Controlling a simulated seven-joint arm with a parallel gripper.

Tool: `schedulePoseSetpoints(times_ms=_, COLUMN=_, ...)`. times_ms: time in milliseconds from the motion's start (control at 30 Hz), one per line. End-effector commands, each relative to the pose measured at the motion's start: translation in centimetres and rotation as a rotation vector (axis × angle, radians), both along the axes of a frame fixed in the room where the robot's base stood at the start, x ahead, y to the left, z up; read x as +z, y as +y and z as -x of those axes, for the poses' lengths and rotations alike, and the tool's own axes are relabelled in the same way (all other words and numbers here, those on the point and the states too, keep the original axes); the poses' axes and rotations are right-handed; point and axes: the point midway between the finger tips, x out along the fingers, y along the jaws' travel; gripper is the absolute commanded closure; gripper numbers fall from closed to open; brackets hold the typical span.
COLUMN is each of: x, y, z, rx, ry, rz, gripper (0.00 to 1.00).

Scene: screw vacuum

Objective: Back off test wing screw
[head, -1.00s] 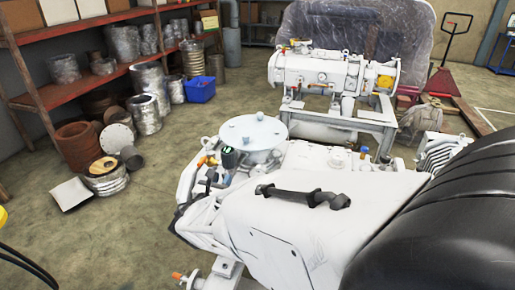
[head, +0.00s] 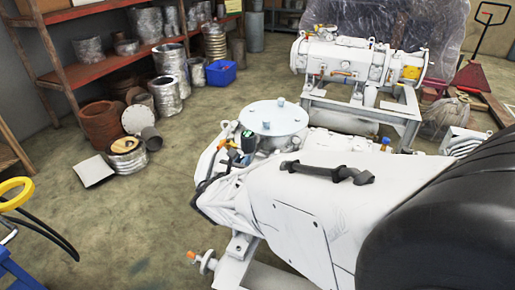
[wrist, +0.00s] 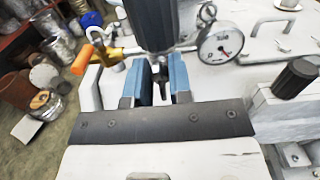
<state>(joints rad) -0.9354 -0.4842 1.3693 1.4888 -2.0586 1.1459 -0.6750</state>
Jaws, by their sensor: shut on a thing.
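In the wrist view, the two blue fingers of my gripper (wrist: 162,78) reach in below a black cylinder (wrist: 152,24) on the white machine. They are shut on a small dark part (wrist: 155,88), which I take to be the test wing screw; its wings are mostly hidden between the fingers. A round pressure gauge (wrist: 221,43) stands just right of the fingers. An orange-handled valve (wrist: 90,52) is on their left. In the head view, the white machine (head: 290,205) fills the middle, and neither my gripper nor the screw can be made out.
In the wrist view, a black knob (wrist: 295,78) is at the right. In the head view, a round flanged lid (head: 272,117) and black handle (head: 327,171) top the machine. Behind stands another white unit (head: 350,65).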

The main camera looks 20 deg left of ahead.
Motion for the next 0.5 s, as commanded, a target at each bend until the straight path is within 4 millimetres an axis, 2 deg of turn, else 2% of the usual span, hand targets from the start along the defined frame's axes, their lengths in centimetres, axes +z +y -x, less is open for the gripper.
schedulePoseSetpoints(times_ms=500, x=-0.08, y=0.03, z=0.03, rx=0.0, ry=0.001, rz=0.079, gripper=1.0)
